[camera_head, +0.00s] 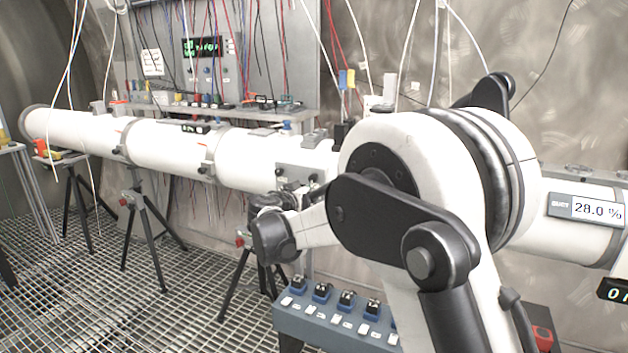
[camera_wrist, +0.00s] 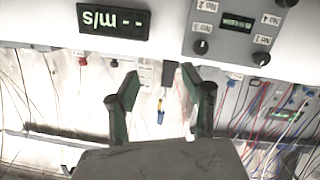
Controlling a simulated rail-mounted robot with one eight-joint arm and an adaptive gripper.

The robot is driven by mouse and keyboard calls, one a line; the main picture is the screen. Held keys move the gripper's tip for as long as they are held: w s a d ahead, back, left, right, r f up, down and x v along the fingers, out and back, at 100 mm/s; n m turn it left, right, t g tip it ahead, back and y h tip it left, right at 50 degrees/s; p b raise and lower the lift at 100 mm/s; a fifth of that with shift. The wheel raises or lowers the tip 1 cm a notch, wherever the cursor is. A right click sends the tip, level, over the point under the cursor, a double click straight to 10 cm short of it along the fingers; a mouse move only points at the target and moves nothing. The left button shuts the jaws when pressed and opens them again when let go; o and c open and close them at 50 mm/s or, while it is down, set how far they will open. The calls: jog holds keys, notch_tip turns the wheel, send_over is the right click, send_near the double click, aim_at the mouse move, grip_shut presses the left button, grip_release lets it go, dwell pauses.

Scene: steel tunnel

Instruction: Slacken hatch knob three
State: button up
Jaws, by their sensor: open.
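In the wrist view, which is upside down, a grey hatch plate (camera_wrist: 227,38) on the white tube carries several black knobs around a small green-lit display. The fingertips are apart from the plate, below and left of the knobs in this picture. In the head view, the hatch plate (camera_head: 302,172) is small and its knobs are unclear, with my wrist just below it.
A long white tube (camera_head: 165,145) runs across on black tripods. A dark m/s display (camera_wrist: 113,20) is left of the hatch plate in the wrist view. A blue switch box (camera_head: 335,320) stands below my arm. Hanging cables and a cluttered shelf (camera_head: 215,110) are behind.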

jog(key=w+a+f+t, duration=0.2)
jog(key=a+f, duration=0.1)
jog(key=a, duration=0.4)
jog(key=x, duration=1.3)
jog(key=shift+w+d, duration=0.1)
jog(key=shift+w, duration=0.05)
grip_shut()
